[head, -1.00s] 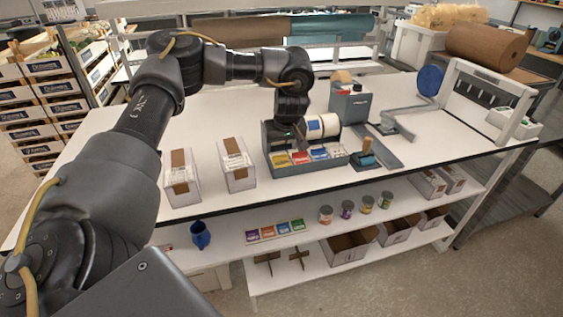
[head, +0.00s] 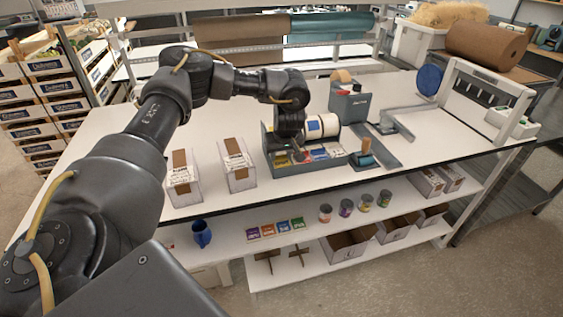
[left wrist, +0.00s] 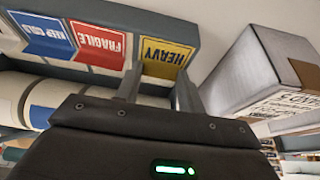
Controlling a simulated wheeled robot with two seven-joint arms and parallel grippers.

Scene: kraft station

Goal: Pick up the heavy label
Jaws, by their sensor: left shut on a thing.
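The yellow heavy label (left wrist: 167,57) is in the left wrist view, at the right end of a row of labels in a grey holder (left wrist: 200,22). My left gripper (left wrist: 160,88) is shut on the heavy label, one finger at either side of it. In the head view my left gripper (head: 298,152) is down at the left part of the grey holder (head: 312,168), and the arm hides part of the labels. I cannot tell whether the label has left its slot. My right gripper is not in view.
A red fragile label (left wrist: 98,44) and a blue label (left wrist: 42,32) sit beside the heavy label. White rolls (head: 322,126) stand behind them. Two taped boxes (head: 238,164) (head: 182,178) stand to the left. A tape dispenser (head: 348,103) is behind right.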

